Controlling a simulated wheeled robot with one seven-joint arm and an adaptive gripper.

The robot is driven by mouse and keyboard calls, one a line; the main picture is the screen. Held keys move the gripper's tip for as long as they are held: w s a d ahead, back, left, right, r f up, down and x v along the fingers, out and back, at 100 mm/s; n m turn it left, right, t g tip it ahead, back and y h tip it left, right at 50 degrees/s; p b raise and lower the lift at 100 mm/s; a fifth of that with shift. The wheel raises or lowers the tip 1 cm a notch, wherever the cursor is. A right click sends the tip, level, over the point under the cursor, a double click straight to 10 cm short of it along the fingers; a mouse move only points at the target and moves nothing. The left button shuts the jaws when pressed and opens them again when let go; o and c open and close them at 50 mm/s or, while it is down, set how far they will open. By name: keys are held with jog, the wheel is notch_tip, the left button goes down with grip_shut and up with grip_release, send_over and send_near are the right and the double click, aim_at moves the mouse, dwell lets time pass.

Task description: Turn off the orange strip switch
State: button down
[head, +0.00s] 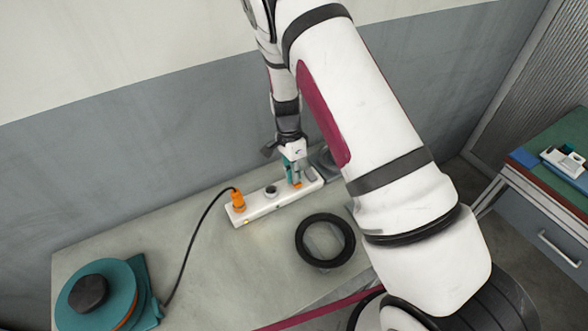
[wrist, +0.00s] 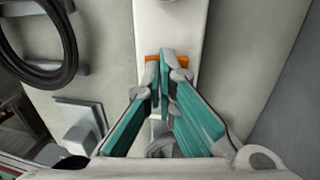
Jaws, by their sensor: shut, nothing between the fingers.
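The white power strip (head: 262,207) lies on the grey table along the back wall. Its orange switch (head: 297,185) is near the strip's right end. In the wrist view the strip (wrist: 188,22) runs up the picture. Parts of the orange switch (wrist: 184,60) show on both sides of my fingertips. My gripper (head: 293,181) is pointed down at the switch, with its teal fingers closed together and empty. In the wrist view the fingertips (wrist: 167,56) cover the middle of the switch. I cannot tell whether they touch it, nor which way the switch is tipped.
An orange plug (head: 237,200) with a black cable (head: 192,237) sits in the strip's left end. A black ring (head: 300,245) lies in front of the strip. A teal reel (head: 78,300) stands at the table's left. A side table (head: 565,185) is at the right.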

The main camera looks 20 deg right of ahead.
jog(key=shift+s, duration=0.1)
jog(key=shift+s+f+t+p, duration=0.3)
jog(key=shift+s+t+p, duration=0.05)
jog(key=shift+t+p, duration=0.4)
jog(key=shift+s+d+f, duration=0.1)
jog(key=shift+s+f, duration=0.2)
jog(key=shift+f, duration=0.05)
jog(key=shift+w+b, duration=0.15)
jog(key=shift+b, duration=0.15)
jog(key=shift+w+b, duration=0.3)
jog(key=shift+w, duration=0.45)
jog(key=shift+r, duration=0.1)
notch_tip(320, 180, up, 14)
jog(key=s+p, duration=0.1)
jog(key=s, duration=0.1)
jog(key=shift+s+r, duration=0.15)
jog(key=shift+s, duration=0.15)
jog(key=shift+d, duration=0.1)
